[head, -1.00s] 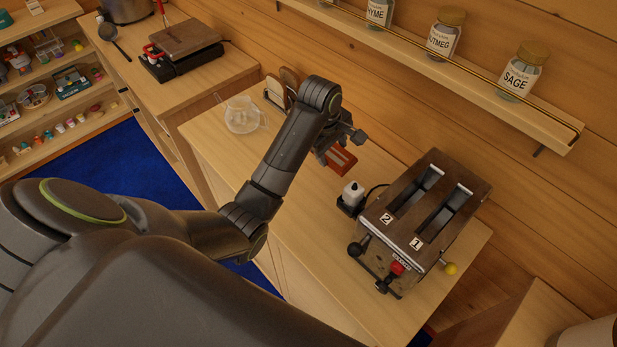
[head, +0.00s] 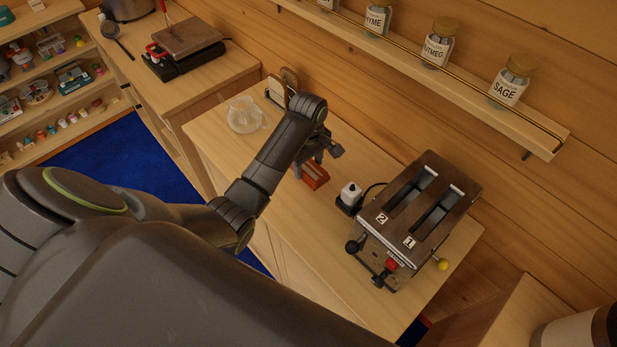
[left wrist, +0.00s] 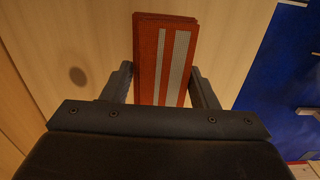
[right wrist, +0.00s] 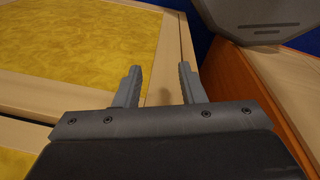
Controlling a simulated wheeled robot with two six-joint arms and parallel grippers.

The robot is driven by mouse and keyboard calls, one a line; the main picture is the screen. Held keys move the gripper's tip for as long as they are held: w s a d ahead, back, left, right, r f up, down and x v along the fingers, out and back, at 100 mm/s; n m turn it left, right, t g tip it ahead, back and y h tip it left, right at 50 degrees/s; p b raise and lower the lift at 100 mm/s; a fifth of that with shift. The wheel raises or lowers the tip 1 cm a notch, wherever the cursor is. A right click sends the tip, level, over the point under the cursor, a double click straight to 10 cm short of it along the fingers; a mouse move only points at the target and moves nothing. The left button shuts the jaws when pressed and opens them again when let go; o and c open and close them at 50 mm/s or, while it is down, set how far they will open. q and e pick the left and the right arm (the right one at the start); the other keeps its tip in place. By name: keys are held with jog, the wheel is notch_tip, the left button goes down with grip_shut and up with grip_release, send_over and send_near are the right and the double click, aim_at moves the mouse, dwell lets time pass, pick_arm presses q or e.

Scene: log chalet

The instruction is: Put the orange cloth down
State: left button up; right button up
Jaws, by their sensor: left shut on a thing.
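The orange cloth (head: 314,177) is a folded orange-red piece with pale stripes. It is between the fingers of my left gripper (head: 309,162), over the wooden counter (head: 285,215). In the left wrist view the cloth (left wrist: 165,60) stands out beyond the fingers of the left gripper (left wrist: 162,85), with two white stripes along it. I cannot tell whether its underside touches the counter. My right gripper (right wrist: 160,88) shows in the right wrist view with its fingers apart and nothing between them.
A glass teapot (head: 243,115) stands to the left. A spice shelf (head: 440,75) runs along the wall. Counter in front of the cloth is clear.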

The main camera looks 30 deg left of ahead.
pick_arm(q)
jog(key=shift+f+p, duration=0.55)
jog(key=shift+f, duration=2.5)
jog(key=o, duration=0.9)
